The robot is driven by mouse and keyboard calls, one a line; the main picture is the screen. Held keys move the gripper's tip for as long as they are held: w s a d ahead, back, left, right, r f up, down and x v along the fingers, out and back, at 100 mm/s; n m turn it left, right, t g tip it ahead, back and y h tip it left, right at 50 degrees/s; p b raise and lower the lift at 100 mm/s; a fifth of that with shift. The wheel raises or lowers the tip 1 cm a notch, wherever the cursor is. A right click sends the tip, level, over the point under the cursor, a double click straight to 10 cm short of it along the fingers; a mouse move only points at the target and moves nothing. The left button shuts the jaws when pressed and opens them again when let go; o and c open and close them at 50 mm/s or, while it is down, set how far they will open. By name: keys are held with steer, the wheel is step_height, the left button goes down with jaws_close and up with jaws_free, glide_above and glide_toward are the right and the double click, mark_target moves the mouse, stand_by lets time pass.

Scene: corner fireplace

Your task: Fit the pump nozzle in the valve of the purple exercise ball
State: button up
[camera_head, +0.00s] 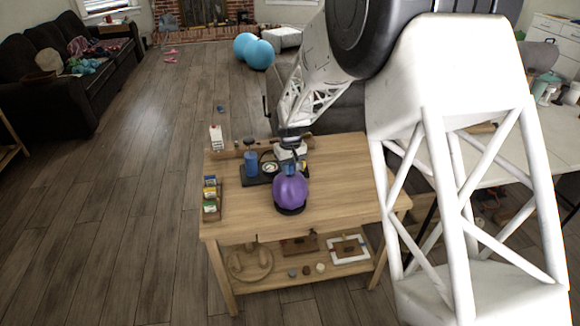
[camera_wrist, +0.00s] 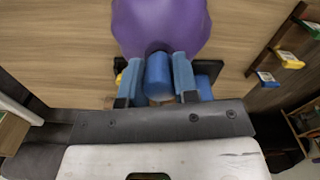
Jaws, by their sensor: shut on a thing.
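The purple exercise ball (camera_head: 290,190) sits in a dark ring (camera_head: 290,211) on the wooden table. It also fills the top middle of the wrist view (camera_wrist: 160,20). My gripper (camera_wrist: 158,75) is shut on a blue cylindrical piece (camera_wrist: 158,77), the pump nozzle, between its light-blue fingers. The nozzle's dark front end (camera_wrist: 157,47) overlaps the ball's near edge; I cannot tell whether it touches or enters. The valve is hidden. In the head view my gripper (camera_head: 290,166) is right behind the ball. A blue pump cylinder (camera_head: 251,164) stands on a black base with a round gauge (camera_head: 269,168).
A wooden tray (camera_head: 225,197) with small coloured packets lies at the table's left edge. A wooden strip (camera_head: 228,154) runs along the back. The table (camera_head: 345,180) is clear right of the ball. The lower shelf (camera_head: 280,278) holds several small objects.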

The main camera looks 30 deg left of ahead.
steer(key=shift+f, duration=0.5)
stand_by(0.4)
steer(key=o, duration=0.9)
steer(key=shift+o, duration=0.2)
steer(key=shift+r, duration=0.1)
steer(key=shift+r, duration=3.85)
